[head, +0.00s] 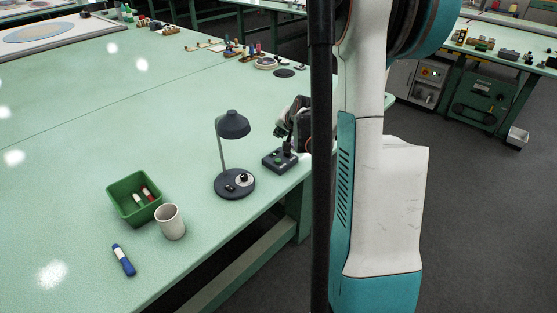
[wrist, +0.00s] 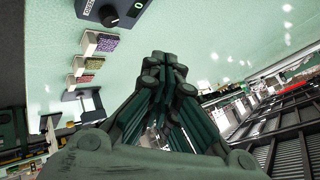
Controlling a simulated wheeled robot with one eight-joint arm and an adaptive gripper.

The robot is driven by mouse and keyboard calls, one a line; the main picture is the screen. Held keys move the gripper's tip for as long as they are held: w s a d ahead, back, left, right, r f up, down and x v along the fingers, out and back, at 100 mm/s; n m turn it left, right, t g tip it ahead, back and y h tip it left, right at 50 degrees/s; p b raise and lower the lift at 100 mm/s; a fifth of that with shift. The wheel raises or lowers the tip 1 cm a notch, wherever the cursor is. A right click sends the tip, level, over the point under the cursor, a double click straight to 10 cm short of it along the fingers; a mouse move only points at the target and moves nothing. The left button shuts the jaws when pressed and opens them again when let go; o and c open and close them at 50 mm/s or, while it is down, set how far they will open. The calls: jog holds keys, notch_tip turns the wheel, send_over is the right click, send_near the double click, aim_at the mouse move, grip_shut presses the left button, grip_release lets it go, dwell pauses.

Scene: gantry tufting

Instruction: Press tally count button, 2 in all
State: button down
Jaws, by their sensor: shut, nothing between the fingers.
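The tally counter (head: 272,163) is a dark box near the table's right edge in the head view, with a green spot on its top. In the wrist view, a dark box (wrist: 93,10) with a round black knob or button (wrist: 109,16) and a green digit that looks like 0 shows at the top, partly cut off; it appears to be the same counter. My gripper (head: 282,131) is just above and behind the counter in the head view, partly hidden by my own arm. In the wrist view my gripper (wrist: 164,60) is shut and empty, its tips apart from the box.
A black desk lamp (head: 234,125) stands just left of the counter. Further left are a white cup (head: 170,223), a green bin (head: 121,190) with small items, and a blue-and-white marker-like object (head: 124,262). The green table (head: 110,110) is clear behind them.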

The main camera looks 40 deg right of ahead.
aim_at(280, 160)
notch_tip(280, 160, down, 9)
jog(key=b, duration=0.6)
jog(key=shift+r, duration=0.1)
dwell(1.3)
jog(key=shift+f+b, duration=0.4)
jog(key=shift+b, duration=0.2)
jog(key=shift+f, duration=0.45)
dwell(0.5)
jog(key=shift+r, duration=0.1)
jog(key=shift+r+p, duration=0.45)
jog(key=shift+r, duration=0.35)
jog(key=shift+r, duration=0.1)
